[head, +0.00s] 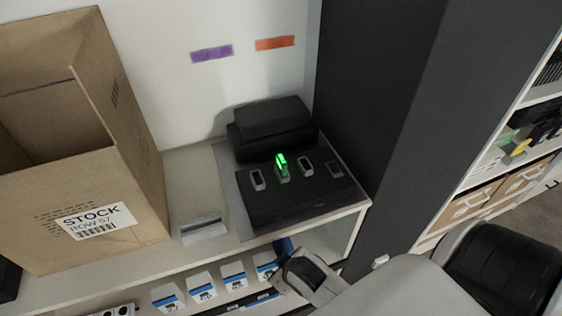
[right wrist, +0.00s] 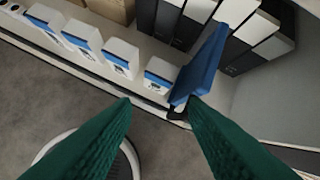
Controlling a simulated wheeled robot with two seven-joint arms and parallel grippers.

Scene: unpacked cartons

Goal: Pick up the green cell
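The green cell (head: 281,163) glows bright green and stands upright in a slot of a black dock (head: 290,207) on the white shelf. Other slots in the dock hold grey-rimmed dark pieces. My right gripper (right wrist: 160,101) is open, with two green fingers apart and nothing between them. In the head view, part of my right arm's end shows at the lower middle, below and in front of the dock, clear of the cell. The cell does not show in the right wrist view. My left gripper is not in view.
An open carton (head: 95,135) marked STOCK stands left of the dock. A dark pillar (head: 385,110) rises to its right. Below, a lower shelf holds several white and blue boxes (head: 233,274) and a blue panel (right wrist: 201,62). Purple (head: 211,53) and orange (head: 274,43) strips mark the wall.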

